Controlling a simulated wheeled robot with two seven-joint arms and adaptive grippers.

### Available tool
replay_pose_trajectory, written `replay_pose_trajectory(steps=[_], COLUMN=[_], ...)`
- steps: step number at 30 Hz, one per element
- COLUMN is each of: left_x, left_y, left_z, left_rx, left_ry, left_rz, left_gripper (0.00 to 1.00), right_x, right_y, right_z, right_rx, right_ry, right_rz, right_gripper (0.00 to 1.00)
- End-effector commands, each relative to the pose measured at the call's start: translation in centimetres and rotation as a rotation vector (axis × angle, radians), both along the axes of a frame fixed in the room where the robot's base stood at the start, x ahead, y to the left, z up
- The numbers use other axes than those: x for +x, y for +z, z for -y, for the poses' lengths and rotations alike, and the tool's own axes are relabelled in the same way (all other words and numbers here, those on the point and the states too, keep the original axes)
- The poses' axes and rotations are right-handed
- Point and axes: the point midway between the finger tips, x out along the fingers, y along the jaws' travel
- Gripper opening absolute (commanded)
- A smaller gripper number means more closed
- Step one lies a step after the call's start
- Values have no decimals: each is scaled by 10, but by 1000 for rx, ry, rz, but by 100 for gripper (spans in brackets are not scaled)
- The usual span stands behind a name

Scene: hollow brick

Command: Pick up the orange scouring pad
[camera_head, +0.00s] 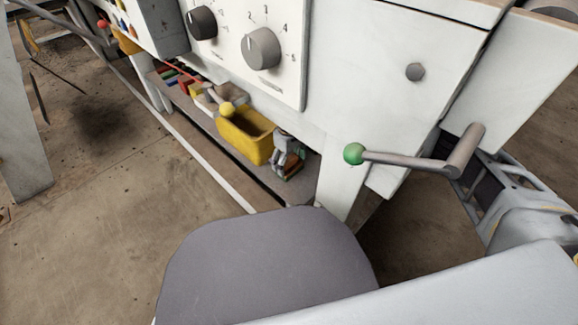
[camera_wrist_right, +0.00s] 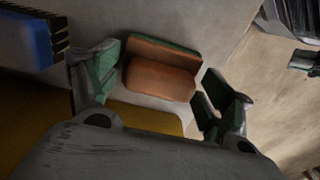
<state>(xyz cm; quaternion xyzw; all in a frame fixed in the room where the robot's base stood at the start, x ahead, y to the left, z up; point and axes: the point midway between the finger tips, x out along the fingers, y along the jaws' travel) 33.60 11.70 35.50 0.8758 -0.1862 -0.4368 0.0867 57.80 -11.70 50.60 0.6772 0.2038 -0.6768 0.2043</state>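The orange scouring pad (camera_wrist_right: 160,78) has a green layer along its edge. In the right wrist view it lies on a pale shelf between the spread fingers of my right gripper (camera_wrist_right: 160,90), with a gap to each finger. The gripper is open and empty, with green pads on its fingers. In the head view my right gripper (camera_head: 288,154) is small, just right of the yellow bin. The pad (camera_head: 293,171) shows there only as a small orange and green patch below it. My left gripper is not in view.
The yellow bin (camera_head: 240,139) stands close beside my right gripper on the low shelf. A white panel with knobs (camera_head: 262,48) overhangs the shelf. A lever with a green ball (camera_head: 354,153) sticks out at right. A blue object (camera_wrist_right: 25,38) shows in the wrist view.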

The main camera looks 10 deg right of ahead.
Motion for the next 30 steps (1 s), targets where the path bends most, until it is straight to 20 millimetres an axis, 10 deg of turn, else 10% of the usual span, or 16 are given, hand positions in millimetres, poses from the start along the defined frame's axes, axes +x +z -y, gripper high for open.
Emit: replay_pose_trajectory(steps=[9, 30], left_x=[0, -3], left_y=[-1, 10], left_z=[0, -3], left_rx=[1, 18], left_ry=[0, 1], left_rz=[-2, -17], left_gripper=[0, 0], right_x=[0, 1], right_y=[0, 35], right_z=[0, 0], right_rx=[0, 1], right_ry=[0, 0], right_rz=[0, 2], right_gripper=[37, 37])
